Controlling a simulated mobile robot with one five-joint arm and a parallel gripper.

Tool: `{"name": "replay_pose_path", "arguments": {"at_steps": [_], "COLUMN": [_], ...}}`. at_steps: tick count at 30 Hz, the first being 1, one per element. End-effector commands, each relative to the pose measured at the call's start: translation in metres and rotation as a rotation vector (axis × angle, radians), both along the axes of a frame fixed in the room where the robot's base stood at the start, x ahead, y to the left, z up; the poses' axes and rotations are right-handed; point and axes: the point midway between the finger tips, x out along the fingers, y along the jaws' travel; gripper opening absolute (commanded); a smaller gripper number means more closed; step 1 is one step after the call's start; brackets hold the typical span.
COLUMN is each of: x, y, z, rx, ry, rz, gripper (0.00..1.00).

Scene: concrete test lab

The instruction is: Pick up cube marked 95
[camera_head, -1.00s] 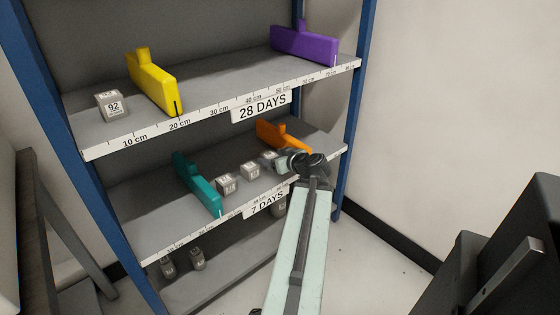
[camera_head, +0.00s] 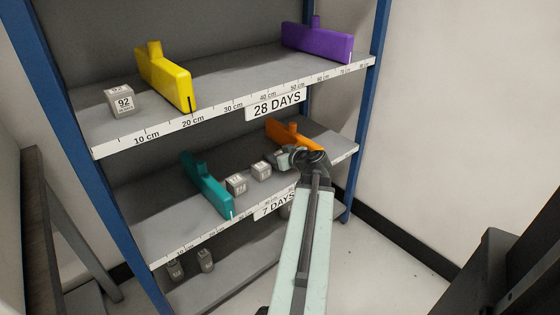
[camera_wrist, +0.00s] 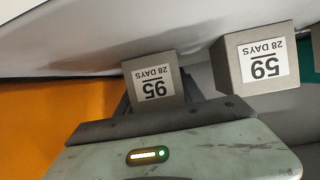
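The cube marked 95 (camera_wrist: 152,82) is grey with a white label. It appears upside down in the wrist view, left of centre, with "28 DAYS" on its label. My gripper (camera_wrist: 158,98) has its dark fingers spread around this cube. I cannot tell whether either finger touches it. In the head view my gripper (camera_head: 290,157) is over the middle shelf, by the orange divider. It largely hides the cube there. A cube marked 59 (camera_wrist: 262,66) stands to the right in the wrist view.
Two grey cubes (camera_head: 237,185) (camera_head: 261,170) stand between the teal divider (camera_head: 207,187) and my gripper. The orange divider (camera_head: 290,134) is just behind it. The upper shelf (camera_head: 225,85) is above, holding a cube marked 92 (camera_head: 120,101).

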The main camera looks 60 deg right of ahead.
Motion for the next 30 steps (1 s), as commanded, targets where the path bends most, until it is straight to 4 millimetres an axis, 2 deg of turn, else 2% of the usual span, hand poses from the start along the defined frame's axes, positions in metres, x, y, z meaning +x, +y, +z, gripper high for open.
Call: {"name": "replay_pose_path", "arguments": {"at_steps": [1,3,4,14,17,27,30], "x": [-0.001,-0.001,-0.002,-0.003,-0.003,-0.004,-0.004], "y": [-0.001,-0.001,-0.001,-0.003,-0.003,-0.003,-0.003], "z": [0.0,0.0,0.0,0.005,0.017,0.088,0.1], "rx": [0.0,0.0,0.0,0.0,0.0,0.0,0.0], "ry": [0.0,0.0,0.0,0.0,0.0,0.0,0.0], "rz": [-0.001,-0.002,-0.002,-0.005,-0.005,-0.007,-0.007], "gripper": [0.24,0.04,0.0,0.0,0.0,0.0,0.0]}}
